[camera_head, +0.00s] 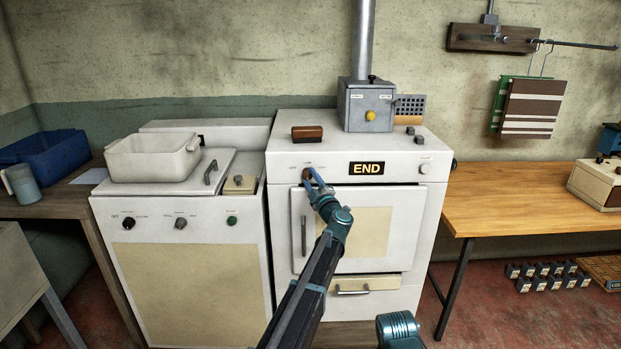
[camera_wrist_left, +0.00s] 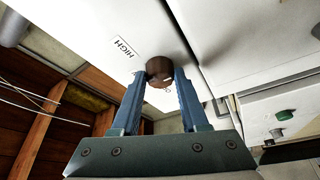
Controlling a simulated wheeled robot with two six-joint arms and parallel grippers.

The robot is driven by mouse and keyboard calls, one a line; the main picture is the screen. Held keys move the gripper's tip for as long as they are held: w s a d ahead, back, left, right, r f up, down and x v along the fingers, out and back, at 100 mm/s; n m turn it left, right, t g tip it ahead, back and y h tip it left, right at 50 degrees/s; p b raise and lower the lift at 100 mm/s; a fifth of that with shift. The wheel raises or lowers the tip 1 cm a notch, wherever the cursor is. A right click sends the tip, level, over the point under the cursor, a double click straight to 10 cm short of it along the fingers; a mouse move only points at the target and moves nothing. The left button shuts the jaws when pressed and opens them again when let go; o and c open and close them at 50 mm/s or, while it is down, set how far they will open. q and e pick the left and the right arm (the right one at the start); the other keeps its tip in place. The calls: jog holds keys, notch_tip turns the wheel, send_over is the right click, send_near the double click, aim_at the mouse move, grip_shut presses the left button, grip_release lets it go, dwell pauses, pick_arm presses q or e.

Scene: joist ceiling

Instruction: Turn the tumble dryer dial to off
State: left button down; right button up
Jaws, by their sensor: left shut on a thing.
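The tumble dryer (camera_head: 284,226) is the white machine in the middle of the head view, with a display reading END (camera_head: 366,168). Its brown dial (camera_head: 307,175) is at the left of the front panel. My left gripper (camera_head: 312,178) is shut on the dial, and its blue fingers partly cover it in the head view. In the left wrist view the dial (camera_wrist_left: 160,71) sits between both fingertips of the left gripper (camera_wrist_left: 160,78). A HIGH label (camera_wrist_left: 123,47) shows beside it. The dial's pointer direction is not clear. My right gripper is not in view.
A washer (camera_head: 185,280) with a white tub (camera_head: 153,158) on top stands left of the dryer. A wooden table (camera_head: 540,205) is at the right. The dryer door (camera_head: 390,225) is below the dial. A brown brush-like block (camera_head: 307,133) lies on the dryer top.

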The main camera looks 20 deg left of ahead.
pick_arm(q)
jog(key=shift+n, duration=0.3)
jog(key=shift+c, duration=2.1)
grip_release()
jog(key=b+v, duration=0.2)
jog(key=v, duration=1.1)
jog(key=shift+s+d, duration=0.3)
jog(key=shift+s, duration=0.05)
jog(key=shift+r, duration=0.1)
